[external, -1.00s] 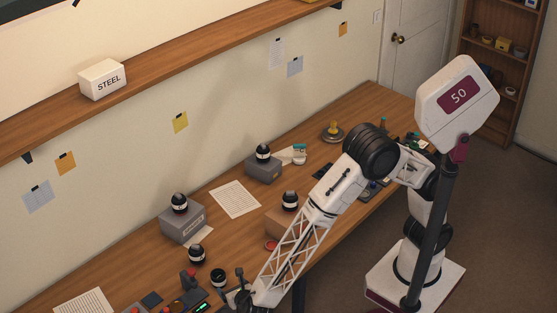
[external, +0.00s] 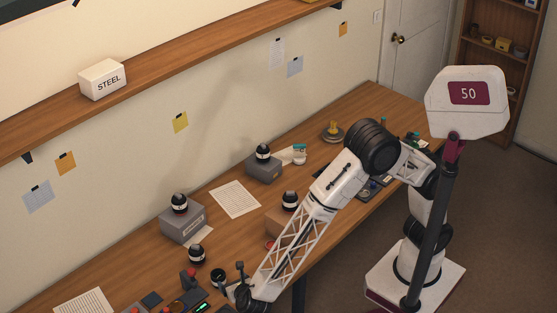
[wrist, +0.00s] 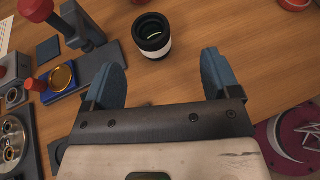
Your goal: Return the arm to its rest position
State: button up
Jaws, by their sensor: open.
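My arm reaches from its base at the right over the wooden workbench (external: 350,115). In the wrist view my gripper (wrist: 160,75) is open, with its two blue fingers spread apart and nothing between them. It is above the bench. A black and white lens part (wrist: 152,36) stands on the bench just beyond the fingertips, apart from them; it also shows in the external view (external: 218,277). In the external view the fingertips are hard to make out near the bottom edge.
Left of my gripper are a press-like tool with a red knob (wrist: 82,30) and a gold ring (wrist: 62,77). Grey boxes (external: 183,224) carrying lens parts stand along the bench. A maroon round thing (wrist: 290,140) is at the lower right. Bare wood lies right of the fingers.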

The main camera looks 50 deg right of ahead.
jog(key=w+d+r+m+g+h, duration=0.1)
jog(key=w+d+r+m+g, duration=0.2)
jog(key=d, duration=1)
jog(key=w+d+r+m+g, duration=0.2)
jog(key=d+r+m, duration=0.5)
jog(key=d, duration=0.7)
jog(key=w+d+r+m+g+h, duration=0.1)
jog(key=w+d+r+m+g, duration=0.2)
jog(key=d, duration=1)
jog(key=shift+w+d+r+m+g+h, duration=0.1)
jog(key=shift+w+r+m+g+h, duration=0.05)
jog(key=shift+w+r+m, duration=0.4)
jog(key=shift+w+d+r+m+g+h, duration=0.2)
jog(key=shift+r+m, duration=0.25)
jog(key=shift+r, duration=0.3)
jog(key=s+d+r+m+g+y, duration=0.1)
jog(key=s+d+r+m, duration=0.25)
jog(key=d, duration=0.45)
jog(key=s+d+r+m+g+y, duration=0.15)
jog(key=s+d+m, duration=0.3)
jog(key=d, duration=0.45)
jog(key=s+d+r+m+t+y, duration=0.1)
jog(key=s+d+m+y, duration=0.3)
jog(key=s+d+m, duration=0.5)
jog(key=shift+s+r+m, duration=0.4)
jog(key=shift+s+r, duration=0.45)
jog(key=shift+s, duration=0.6)
jog(key=shift+d, duration=0.1)
